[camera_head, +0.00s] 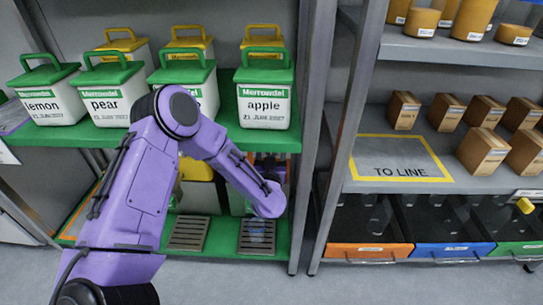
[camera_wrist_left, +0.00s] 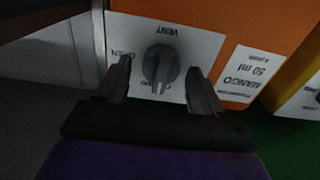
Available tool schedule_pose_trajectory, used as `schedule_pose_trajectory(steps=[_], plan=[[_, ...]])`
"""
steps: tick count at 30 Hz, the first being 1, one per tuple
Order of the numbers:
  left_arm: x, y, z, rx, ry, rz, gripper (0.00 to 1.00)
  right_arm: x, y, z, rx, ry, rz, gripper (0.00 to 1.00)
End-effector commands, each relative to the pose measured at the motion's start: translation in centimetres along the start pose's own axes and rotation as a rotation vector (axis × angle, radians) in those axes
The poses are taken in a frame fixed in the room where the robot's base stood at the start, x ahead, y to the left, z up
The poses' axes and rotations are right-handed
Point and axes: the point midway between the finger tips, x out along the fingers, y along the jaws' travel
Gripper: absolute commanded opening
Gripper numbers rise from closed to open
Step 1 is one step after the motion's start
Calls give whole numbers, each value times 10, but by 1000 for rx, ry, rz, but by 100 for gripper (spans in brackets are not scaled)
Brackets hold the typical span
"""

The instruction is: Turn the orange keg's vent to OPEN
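The orange keg (camera_wrist_left: 262,25) fills the top of the left wrist view, with a white plate marked VENT, upside down in the picture. A dark grey round vent knob (camera_wrist_left: 161,62) sits on the plate. Its ridge runs nearly vertical in the picture, its end at the bottom beside partly covered lettering. The word OPEN is at the left, partly behind a finger. My left gripper (camera_wrist_left: 160,68) is open, one finger on each side of the knob, with gaps visible. In the head view my arm hides this gripper and the keg cannot be made out. My right gripper is not in view.
In the head view, white tubs, including the apple tub (camera_head: 265,105), stand on the green shelf (camera_head: 235,140) above my forearm. A grey upright (camera_head: 310,130) stands to the right.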

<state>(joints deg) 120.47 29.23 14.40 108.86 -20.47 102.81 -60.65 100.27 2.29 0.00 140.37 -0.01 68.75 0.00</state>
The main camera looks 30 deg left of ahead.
Motion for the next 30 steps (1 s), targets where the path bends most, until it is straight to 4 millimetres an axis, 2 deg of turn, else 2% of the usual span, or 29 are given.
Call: schedule_pose_trajectory(steps=[1,3,5,17,30], plan=[[0,0,0,0,0,0,55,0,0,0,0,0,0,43],[0,0,0,0,0,0,32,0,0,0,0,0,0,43],[0,0,0,0,0,0,14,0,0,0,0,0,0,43],[-1,1,-2,60,0,3,14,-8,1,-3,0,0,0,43],[-1,4,-4,408,3,5,14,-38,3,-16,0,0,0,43]])
